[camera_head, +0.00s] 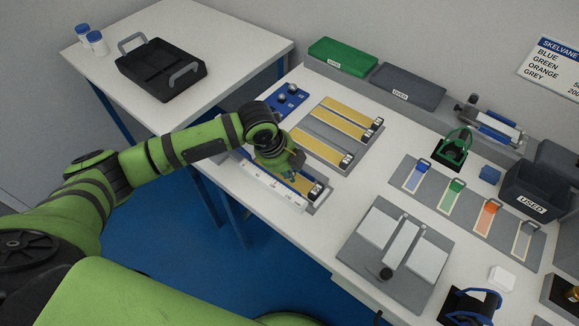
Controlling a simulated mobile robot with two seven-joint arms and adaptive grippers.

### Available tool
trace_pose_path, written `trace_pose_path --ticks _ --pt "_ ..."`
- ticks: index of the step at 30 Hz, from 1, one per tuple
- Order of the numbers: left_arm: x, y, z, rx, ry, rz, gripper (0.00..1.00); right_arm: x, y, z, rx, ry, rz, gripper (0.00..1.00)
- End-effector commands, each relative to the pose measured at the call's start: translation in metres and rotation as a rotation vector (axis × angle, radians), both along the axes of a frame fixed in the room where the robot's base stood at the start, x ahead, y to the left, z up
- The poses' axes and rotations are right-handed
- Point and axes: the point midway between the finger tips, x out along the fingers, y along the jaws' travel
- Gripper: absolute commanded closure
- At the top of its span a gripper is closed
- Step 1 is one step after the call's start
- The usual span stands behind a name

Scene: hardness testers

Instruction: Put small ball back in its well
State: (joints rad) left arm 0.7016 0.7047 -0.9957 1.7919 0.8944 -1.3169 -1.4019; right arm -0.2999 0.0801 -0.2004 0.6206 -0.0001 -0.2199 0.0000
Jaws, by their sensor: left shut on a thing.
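My left gripper (290,170) is pointed down over the near tray, just above the yellow bar (305,184) in it. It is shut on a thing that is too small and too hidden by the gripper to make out. A blue block (287,97) with several round silvery balls or knobs stands just behind my left wrist. Its near part is partly hidden by my arm, so I cannot tell which wells are empty. I cannot make out the small ball for certain. My right gripper is not in view.
A grey tray with yellow bars (345,120) lies right of the blue block. Farther right are a row of coloured strips (453,193), a grey board with pale plates (398,246) and a dark USED bin (533,192). A black tray (160,70) is on the left table.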

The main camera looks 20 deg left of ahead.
Motion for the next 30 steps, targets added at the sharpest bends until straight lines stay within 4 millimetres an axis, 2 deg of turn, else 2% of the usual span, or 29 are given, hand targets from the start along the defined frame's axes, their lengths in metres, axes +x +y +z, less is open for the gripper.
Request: trace_pose_path --ticks 16,30 --pt "0.0 -0.0004 -0.0058 -0.001 0.0 -0.001 1.0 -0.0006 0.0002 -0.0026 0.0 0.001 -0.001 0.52" --pt "-0.0003 -0.0004 -0.0055 0.001 0.001 0.0 1.0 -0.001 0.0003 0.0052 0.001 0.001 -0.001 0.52"
